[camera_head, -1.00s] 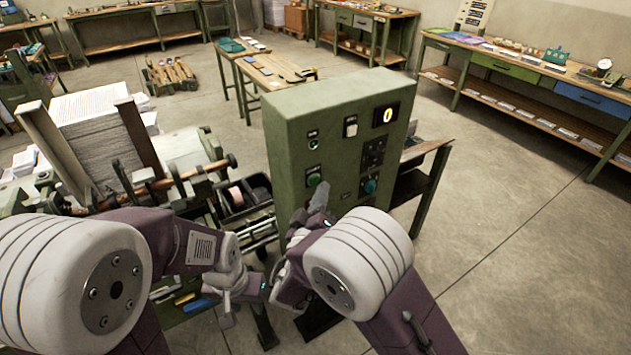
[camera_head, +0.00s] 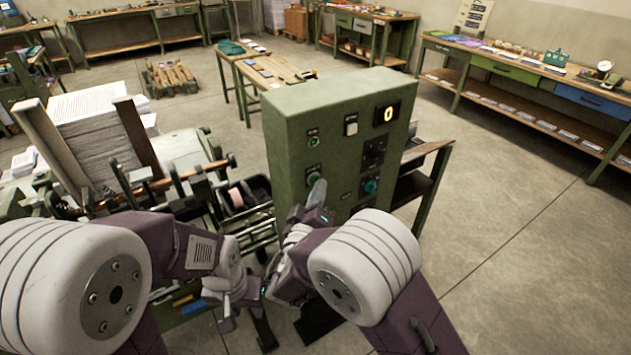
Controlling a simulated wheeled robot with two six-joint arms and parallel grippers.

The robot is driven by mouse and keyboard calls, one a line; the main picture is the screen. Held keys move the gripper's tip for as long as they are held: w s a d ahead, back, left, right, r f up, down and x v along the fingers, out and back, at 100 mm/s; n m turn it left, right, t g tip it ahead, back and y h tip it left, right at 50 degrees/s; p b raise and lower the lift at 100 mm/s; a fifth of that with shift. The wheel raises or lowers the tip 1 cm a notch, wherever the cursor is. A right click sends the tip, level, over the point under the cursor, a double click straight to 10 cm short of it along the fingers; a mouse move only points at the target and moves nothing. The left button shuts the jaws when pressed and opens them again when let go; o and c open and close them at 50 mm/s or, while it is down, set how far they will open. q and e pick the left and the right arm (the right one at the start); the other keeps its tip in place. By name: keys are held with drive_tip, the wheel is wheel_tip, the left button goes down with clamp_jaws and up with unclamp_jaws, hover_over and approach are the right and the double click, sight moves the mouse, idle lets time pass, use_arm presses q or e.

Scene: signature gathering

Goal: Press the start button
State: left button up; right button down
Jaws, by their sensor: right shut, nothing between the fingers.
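A green control cabinet (camera_head: 340,140) stands in the middle of the view, its front panel facing me. A green round button (camera_head: 314,179) sits at the panel's lower left under a small label too small to read. It looks like the start button. My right gripper (camera_head: 317,194) is shut and empty, its tips pointing up at the button's lower edge. They overlap it in the picture; I cannot tell whether they touch it. My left gripper (camera_head: 226,312) hangs low, left of the cabinet and away from the panel; its jaw opening is unclear.
The panel also has a display (camera_head: 387,114) reading 0, a white switch (camera_head: 351,125), a green lamp (camera_head: 313,141) and a teal knob (camera_head: 370,186). A machine with a tall paper stack (camera_head: 90,130) stands at the left. Open floor lies to the right.

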drive_tip(key=shift+w+a+b, duration=0.2)
drive_tip(key=shift+w+b, duration=0.05)
drive_tip(key=shift+b, duration=0.1)
idle(0.6)
drive_tip(key=shift+s+d+b, duration=0.5)
drive_tip(key=shift+s+b, duration=0.2)
drive_tip(key=s+d+b, duration=0.1)
drive_tip(key=s, duration=0.1)
drive_tip(key=s+d+b, duration=0.2)
idle(0.6)
